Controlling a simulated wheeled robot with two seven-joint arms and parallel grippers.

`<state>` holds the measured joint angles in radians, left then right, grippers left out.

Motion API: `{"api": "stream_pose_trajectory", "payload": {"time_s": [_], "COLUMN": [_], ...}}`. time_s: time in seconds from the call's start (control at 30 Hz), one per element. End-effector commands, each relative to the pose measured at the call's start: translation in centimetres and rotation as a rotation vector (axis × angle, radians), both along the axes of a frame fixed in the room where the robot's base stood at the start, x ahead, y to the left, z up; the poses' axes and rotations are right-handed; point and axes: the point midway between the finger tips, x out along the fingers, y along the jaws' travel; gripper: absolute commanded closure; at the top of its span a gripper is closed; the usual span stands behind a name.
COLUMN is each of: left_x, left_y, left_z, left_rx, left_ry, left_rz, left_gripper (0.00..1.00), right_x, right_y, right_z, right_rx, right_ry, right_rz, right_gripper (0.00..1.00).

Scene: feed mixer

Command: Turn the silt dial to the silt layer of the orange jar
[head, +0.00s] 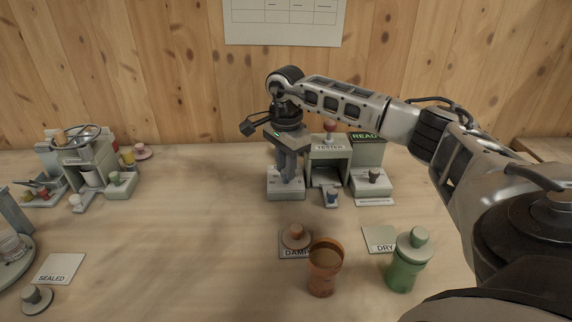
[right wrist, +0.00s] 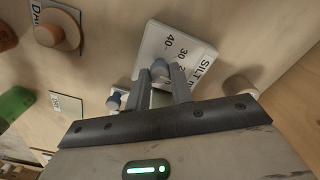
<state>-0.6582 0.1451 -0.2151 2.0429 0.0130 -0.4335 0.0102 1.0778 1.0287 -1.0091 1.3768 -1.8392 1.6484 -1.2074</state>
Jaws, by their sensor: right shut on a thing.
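The silt dial's pale box (head: 286,194) stands left of the tester. In the right wrist view the box (right wrist: 150,48) shows SILT lettering and a scale with 40 and 30. My right gripper (head: 290,178) points down over it and is shut on the grey dial knob (right wrist: 160,70). The fingers hide part of the knob and scale, so I cannot tell its setting. The orange jar (head: 324,276) stands open near the front, with brownish contents; its layers are not readable. My left gripper is not in view.
The tester (head: 329,150) has a READ sign (head: 365,136), a blue knob (head: 332,196) and a dark knob (head: 374,176). An orange lid (head: 296,236) lies on the DAMP card. A green jar (head: 404,268) stands by the DRY card (head: 378,236).

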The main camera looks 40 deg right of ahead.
Motion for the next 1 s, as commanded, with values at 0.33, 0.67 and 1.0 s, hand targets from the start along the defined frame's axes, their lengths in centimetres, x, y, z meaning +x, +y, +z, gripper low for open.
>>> {"api": "stream_pose_trajectory", "payload": {"time_s": [0.33, 0.67, 1.0], "left_x": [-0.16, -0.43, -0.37], "left_y": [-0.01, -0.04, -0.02], "left_z": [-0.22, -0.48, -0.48], "left_rx": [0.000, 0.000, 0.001], "left_ry": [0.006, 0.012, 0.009], "left_rz": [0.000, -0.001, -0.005], "left_gripper": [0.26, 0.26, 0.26], "right_x": [0.07, 0.09, 0.07], "right_y": [0.03, 0.03, 0.04], "right_z": [0.12, 0.16, 0.13], "right_rx": [0.002, 0.001, 0.001], "right_ry": [-0.004, -0.005, -0.004], "right_rz": [0.329, 0.642, 0.965], "right_gripper": [1.00, 1.00, 1.00]}}
